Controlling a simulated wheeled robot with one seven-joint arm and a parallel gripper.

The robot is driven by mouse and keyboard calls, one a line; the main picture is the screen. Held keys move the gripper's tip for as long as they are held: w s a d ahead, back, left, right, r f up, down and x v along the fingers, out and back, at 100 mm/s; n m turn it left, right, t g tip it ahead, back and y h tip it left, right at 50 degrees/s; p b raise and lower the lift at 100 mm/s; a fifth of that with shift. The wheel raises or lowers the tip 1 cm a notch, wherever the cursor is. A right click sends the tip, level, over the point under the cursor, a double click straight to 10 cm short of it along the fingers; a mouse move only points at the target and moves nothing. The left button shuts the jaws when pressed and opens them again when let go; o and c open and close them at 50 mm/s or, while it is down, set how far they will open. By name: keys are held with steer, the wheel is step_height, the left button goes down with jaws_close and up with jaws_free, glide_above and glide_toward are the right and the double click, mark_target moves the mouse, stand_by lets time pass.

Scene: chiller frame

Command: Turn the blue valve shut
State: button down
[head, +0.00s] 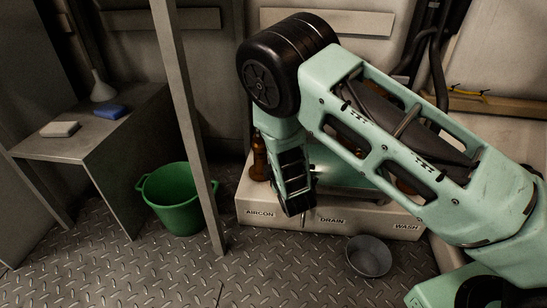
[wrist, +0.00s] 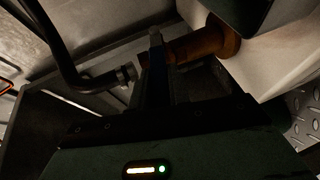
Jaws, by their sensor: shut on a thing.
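My gripper (head: 300,212) points down at the front of the pale box, near the DRAIN label in the head view. My arm covers much of what lies behind it. In the wrist view my gripper (wrist: 155,62) is shut, with its narrow dark fingers in front of a brown pipe (wrist: 205,44). A dark bluish sliver, apparently the blue valve's handle (wrist: 172,82), shows at the fingers. The valve is mostly hidden and dark, so its angle cannot be told.
The pale box (head: 388,229) carries AIRCON, DRAIN and WASH labels. A brown fitting (head: 259,158) stands at its left end. A grey bowl (head: 369,257) lies in front on the floor. A post (head: 188,125) and green bucket (head: 174,200) stand left.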

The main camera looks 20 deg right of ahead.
step_height(320, 180, down, 3)
steer(key=n+t+b, duration=0.1)
steer(key=t+b, duration=0.1)
steer(key=t, duration=0.1)
steer(key=shift+s+d+b, duration=0.1)
steer(key=shift+b, duration=0.25)
steer(key=shift+f, duration=0.1)
steer(key=c, duration=1.3)
jaws_free()
steer(key=shift+f, duration=0.1)
steer(key=shift+r, duration=0.25)
